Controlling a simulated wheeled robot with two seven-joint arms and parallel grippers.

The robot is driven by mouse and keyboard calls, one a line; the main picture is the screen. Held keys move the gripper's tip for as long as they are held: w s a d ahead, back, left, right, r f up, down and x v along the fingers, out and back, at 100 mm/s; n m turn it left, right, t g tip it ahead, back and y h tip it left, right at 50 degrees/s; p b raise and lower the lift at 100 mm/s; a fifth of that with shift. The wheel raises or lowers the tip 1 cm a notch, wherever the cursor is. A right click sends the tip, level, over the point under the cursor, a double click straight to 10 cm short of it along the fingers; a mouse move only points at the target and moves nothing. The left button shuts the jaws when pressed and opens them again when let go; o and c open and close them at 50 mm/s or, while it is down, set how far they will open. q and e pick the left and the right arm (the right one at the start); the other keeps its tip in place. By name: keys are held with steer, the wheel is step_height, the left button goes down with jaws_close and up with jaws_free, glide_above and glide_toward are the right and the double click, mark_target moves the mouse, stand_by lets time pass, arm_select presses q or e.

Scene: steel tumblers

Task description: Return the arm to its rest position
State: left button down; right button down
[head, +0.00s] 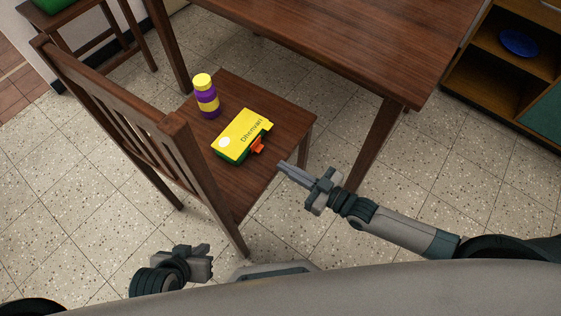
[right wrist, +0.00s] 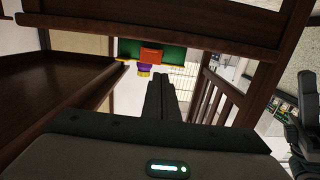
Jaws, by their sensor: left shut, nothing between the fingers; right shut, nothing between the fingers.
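My right gripper (head: 281,165) reaches in from the right and points at the near side of the chair seat. Its fingers are together and hold nothing. They also show closed in the right wrist view (right wrist: 161,78). My left gripper (head: 208,250) is low at the left, close to my body, shut and empty. A yellow and green box (head: 240,133) lies on the wooden chair's seat (head: 278,118), with an orange piece (head: 258,146) at its near right side. The right gripper's tips are apart from the box and the orange piece.
A purple and yellow bottle (head: 207,96) stands on the seat behind the box. The chair's slatted back (head: 130,130) rises at the left. A wooden table (head: 330,40) is behind, and a shelf with a blue bowl (head: 518,42) is at the upper right. The floor at right is clear.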

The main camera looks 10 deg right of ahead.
stand_by(0.7)
